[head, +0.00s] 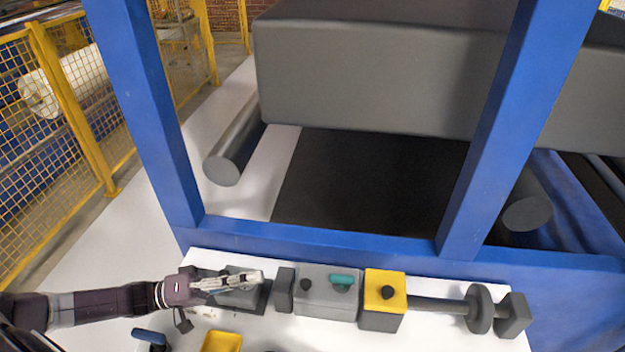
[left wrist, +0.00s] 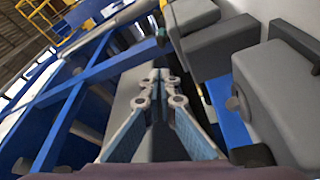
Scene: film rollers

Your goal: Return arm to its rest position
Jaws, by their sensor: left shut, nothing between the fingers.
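My left arm (head: 95,303) comes in from the left in the head view. Its gripper (head: 258,278) is shut and empty, level above a grey block (head: 240,297) at the left end of the white table. In the left wrist view the gripper's fingers (left wrist: 160,78) are together with nothing between them, and grey machine blocks (left wrist: 215,50) stand to the right of them. Whether the gripper touches the block below it cannot be told. My right gripper is not in view.
A blue frame (head: 320,243) runs behind the table with two uprights. Grey blocks, one with a teal handle (head: 343,279), a yellow-topped block (head: 385,287) and a shaft with a disc (head: 479,308) line the table. A yellow item (head: 221,342) and a blue-handled item (head: 148,335) lie in front.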

